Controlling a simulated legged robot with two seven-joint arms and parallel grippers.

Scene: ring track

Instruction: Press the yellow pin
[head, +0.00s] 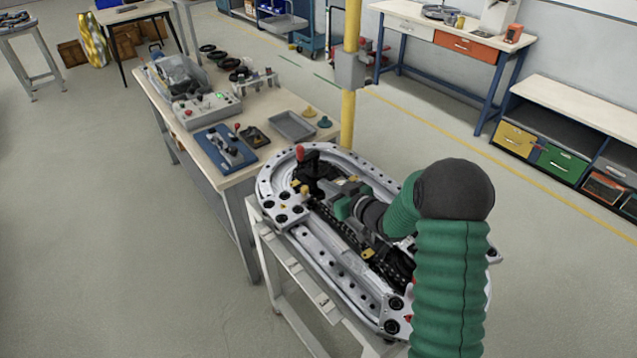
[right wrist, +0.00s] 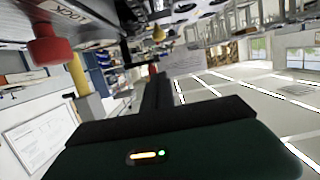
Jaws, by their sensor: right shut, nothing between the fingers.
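The ring track (head: 330,262) is a grey oval with dark round fittings on a stand. A small yellow pin (head: 305,189) shows near its far left end, by a red-topped knob (head: 300,152). In the right wrist view a small yellow pin (right wrist: 158,34) hangs at the top, just beyond my fingers. I cannot tell whether it is the same one. My right gripper (head: 322,193) reaches over the track close to the pin; its fingers (right wrist: 155,78) are shut and empty. I see no clear contact with the pin. My left gripper is not in view.
A red knob (right wrist: 45,46) is close at the upper left of the wrist view. A yellow post (head: 348,118) stands behind the track. A wooden bench (head: 180,130) with trays and tools is at the left. The floor left of the bench is clear.

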